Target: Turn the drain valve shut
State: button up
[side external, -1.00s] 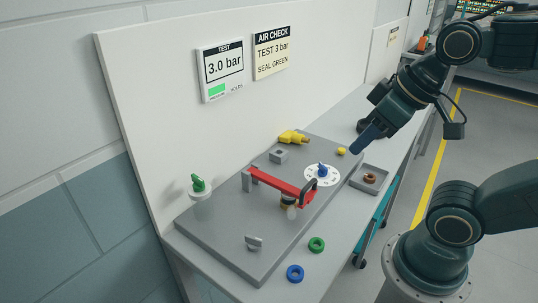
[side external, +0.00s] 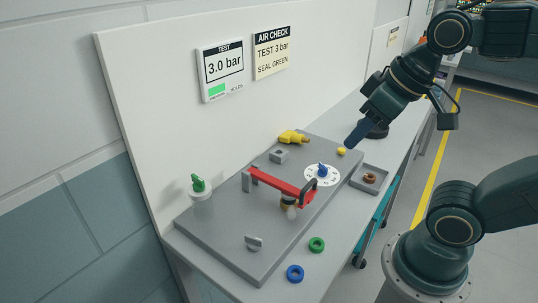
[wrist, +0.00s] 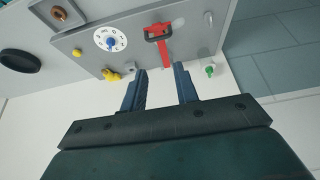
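No part is labelled as the drain valve, so I cannot tell for certain which one it is. A yellow valve-like fitting (side external: 292,137) lies at the back edge of the grey plate (side external: 225,235); it also shows in the wrist view (wrist: 112,75). A blue knob (side external: 323,169) stands on a white dial (side external: 313,181), also in the wrist view (wrist: 111,43). A red lever (side external: 278,184) spans the plate's middle. My gripper (side external: 348,147) is above the plate's far right end, near a yellow button (side external: 341,151). In the wrist view its fingers (wrist: 160,70) are apart with nothing between them.
A green-topped clear cylinder (side external: 200,195) stands at the plate's left edge. Green (side external: 317,244) and blue (side external: 295,273) rings lie at the bench front. A tray (side external: 385,183) holds a brown ring. The display (side external: 222,72) on the back panel reads 3.0 bar, with a green light.

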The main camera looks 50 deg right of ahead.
jog(key=w+a+r+g, duration=0.1)
jog(key=w+a+r, duration=0.1)
jog(key=w+r, duration=0.35)
jog(key=m+g, duration=0.1)
jog(key=g, duration=0.3)
send_over(199, 178)
jog(key=shift+w+f, duration=0.1)
jog(key=shift+f, duration=2.35)
jog(key=shift+f, duration=0.1)
notch_tip(199, 178, down, 14)
jog(key=shift+r, duration=0.2)
grip_shut()
